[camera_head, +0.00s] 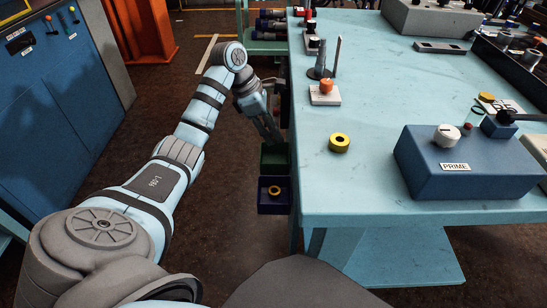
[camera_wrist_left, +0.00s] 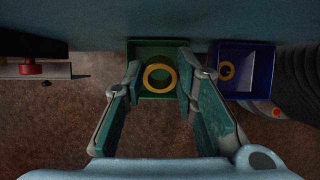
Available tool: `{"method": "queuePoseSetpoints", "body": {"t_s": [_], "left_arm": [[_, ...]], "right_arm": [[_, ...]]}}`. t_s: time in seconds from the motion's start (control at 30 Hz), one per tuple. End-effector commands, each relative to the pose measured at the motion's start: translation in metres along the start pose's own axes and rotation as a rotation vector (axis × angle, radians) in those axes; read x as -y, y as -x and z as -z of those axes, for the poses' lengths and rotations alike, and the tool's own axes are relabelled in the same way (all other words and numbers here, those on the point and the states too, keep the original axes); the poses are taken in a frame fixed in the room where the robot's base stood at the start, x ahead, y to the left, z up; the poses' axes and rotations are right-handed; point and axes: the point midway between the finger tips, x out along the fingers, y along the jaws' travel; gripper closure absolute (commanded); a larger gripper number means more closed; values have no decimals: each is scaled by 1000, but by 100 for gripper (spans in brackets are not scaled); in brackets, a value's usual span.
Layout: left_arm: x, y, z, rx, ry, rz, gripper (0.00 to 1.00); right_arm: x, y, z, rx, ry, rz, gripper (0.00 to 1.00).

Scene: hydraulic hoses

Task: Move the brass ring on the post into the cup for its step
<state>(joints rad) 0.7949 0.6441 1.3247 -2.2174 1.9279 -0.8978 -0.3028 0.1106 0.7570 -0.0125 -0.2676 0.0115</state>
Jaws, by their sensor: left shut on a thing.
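My left gripper (camera_head: 273,138) hangs beside the table's left edge, pointing down over a green cup (camera_head: 274,166). In the left wrist view, its fingers (camera_wrist_left: 159,76) are on either side of a brass ring (camera_wrist_left: 160,77) and shut on it. The ring shows against the inside of the green cup (camera_wrist_left: 146,48); its exact height over the cup is hard to tell. A blue cup (camera_head: 269,208) sits nearer to me with a smaller brass ring (camera_head: 275,190) inside. It also shows at right in the wrist view (camera_wrist_left: 256,90). My right gripper is not in view.
A yellow ring with a dark centre (camera_head: 339,143) lies on the light blue table (camera_head: 370,90). A white block with an orange knob (camera_head: 326,87) and a dark cone (camera_head: 320,66) stand near the left edge. A blue PRIME box (camera_head: 468,168) stands at right.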

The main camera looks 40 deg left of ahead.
Motion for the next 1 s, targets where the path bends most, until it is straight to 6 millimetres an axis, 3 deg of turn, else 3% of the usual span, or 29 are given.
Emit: {"method": "queuePoseSetpoints", "body": {"t_s": [0.03,0.1,0.4,0.8,0.83,0.87,1.0], "left_arm": [[0,-20,9,-1,1,1,100],[0,-36,16,0,0,0,100],[0,-79,37,0,3,-1,100],[0,-86,40,1,3,-3,100],[0,-86,40,1,3,-3,71],[0,-86,40,1,3,-3,66],[0,-85,40,1,3,-3,65]], "right_arm": [[4,-9,8,-17,-10,5,60],[9,-12,19,-37,-24,12,60],[22,-20,47,-88,-64,34,60],[24,-20,55,-102,-74,40,60],[25,-19,56,-103,-75,40,60],[25,-19,56,-103,-75,40,60],[25,-18,55,-102,-75,40,60]]}}
